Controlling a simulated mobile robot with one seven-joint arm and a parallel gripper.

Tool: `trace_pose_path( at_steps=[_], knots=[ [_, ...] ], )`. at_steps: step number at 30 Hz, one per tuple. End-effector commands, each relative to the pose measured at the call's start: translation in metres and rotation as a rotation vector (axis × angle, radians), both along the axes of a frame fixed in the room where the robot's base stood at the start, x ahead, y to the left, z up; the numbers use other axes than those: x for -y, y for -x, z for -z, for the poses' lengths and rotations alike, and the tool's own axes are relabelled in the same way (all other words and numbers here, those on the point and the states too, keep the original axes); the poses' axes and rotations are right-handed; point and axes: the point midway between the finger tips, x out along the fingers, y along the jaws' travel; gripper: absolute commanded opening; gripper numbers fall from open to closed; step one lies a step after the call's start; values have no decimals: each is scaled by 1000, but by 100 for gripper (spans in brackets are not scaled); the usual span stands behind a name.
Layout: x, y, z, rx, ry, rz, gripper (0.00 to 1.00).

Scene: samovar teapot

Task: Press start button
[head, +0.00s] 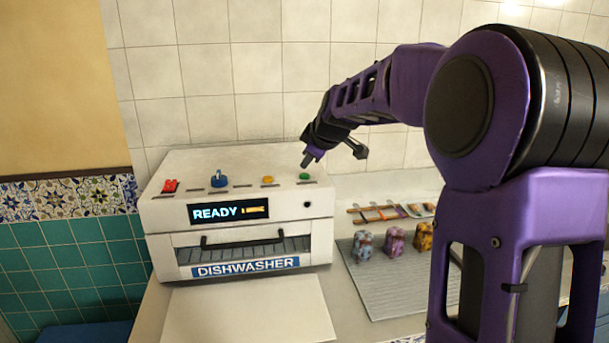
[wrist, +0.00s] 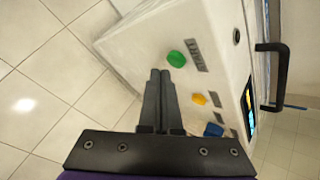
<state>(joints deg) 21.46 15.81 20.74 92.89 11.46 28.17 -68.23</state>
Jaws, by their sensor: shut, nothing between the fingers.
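The white dishwasher (head: 160,215) stands on the counter, and its display (head: 229,212) reads READY. A round green button (head: 305,176) is at the right end of the row on its top; it also shows in the wrist view (wrist: 176,59). Its small label is not readable, so I cannot tell whether it is the start button. My gripper (head: 305,163) is shut and empty, pointing down just above the green button. In the wrist view the closed fingertips (wrist: 160,73) are close beside the green button. I cannot tell whether they touch it.
A grey mat (head: 385,290) with several patterned cups is to the right. The tiled wall is behind.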

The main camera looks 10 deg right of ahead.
Motion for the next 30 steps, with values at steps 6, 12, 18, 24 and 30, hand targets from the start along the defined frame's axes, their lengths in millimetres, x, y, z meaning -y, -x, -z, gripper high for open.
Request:
trace_pose_path(
  at_steps=[6,12,18,24,30],
  knots=[
    [0,0,0,0,0,0,0],
    [0,0,0,0,0,0,0],
    [0,0,3,0,0,0,0],
    [0,0,9,1,0,1,0],
    [0,0,8,0,0,0,0]
  ],
)
